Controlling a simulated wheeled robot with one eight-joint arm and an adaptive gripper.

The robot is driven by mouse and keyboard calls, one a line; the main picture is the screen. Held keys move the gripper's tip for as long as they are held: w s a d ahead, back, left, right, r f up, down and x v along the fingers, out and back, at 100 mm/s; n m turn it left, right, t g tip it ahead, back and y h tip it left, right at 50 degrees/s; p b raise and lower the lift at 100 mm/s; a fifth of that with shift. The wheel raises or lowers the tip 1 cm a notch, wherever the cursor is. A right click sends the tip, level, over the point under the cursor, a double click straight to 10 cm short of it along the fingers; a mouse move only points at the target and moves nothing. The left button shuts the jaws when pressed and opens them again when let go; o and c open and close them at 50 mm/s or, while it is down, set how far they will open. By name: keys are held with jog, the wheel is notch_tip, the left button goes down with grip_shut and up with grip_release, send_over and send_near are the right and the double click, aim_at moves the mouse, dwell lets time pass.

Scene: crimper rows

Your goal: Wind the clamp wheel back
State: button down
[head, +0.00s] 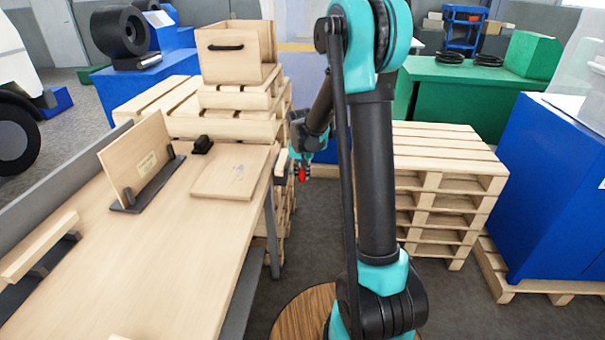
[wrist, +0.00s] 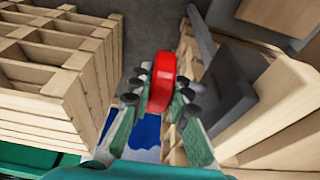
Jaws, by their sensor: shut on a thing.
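The clamp wheel is a bright red disc, seen edge-on in the wrist view (wrist: 162,82) and as a small red spot beside the bench edge in the head view (head: 302,174). My gripper (wrist: 160,98) has a finger on each side of it and is shut on it. In the head view my gripper (head: 301,158) is at the right side of the bench, near its far end. A dark grey bracket (wrist: 228,95) stands just right of the wheel in the wrist view. The wheel's link to it is hidden.
The wooden bench (head: 160,260) fills the left, with an upright board (head: 135,160), a flat panel (head: 232,172) and a small black block (head: 203,144) on it. Pallet stacks stand behind (head: 232,105) and right (head: 440,185). Grey floor lies between bench and right-hand pallets.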

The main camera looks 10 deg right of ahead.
jog(key=t+h, duration=0.1)
jog(key=t, duration=0.2)
jog(key=shift+s+t, duration=0.15)
jog(key=shift+t, duration=0.15)
jog(key=shift+f+t+h, duration=0.1)
jog(key=shift+t+h, duration=0.4)
jog(key=shift+t, duration=1.4)
jog(key=c, duration=1.4)
grip_release()
jog(key=shift+c, duration=0.2)
jog(key=v, duration=1.2)
jog(key=shift+f, duration=0.15)
jog(key=shift+s, duration=0.15)
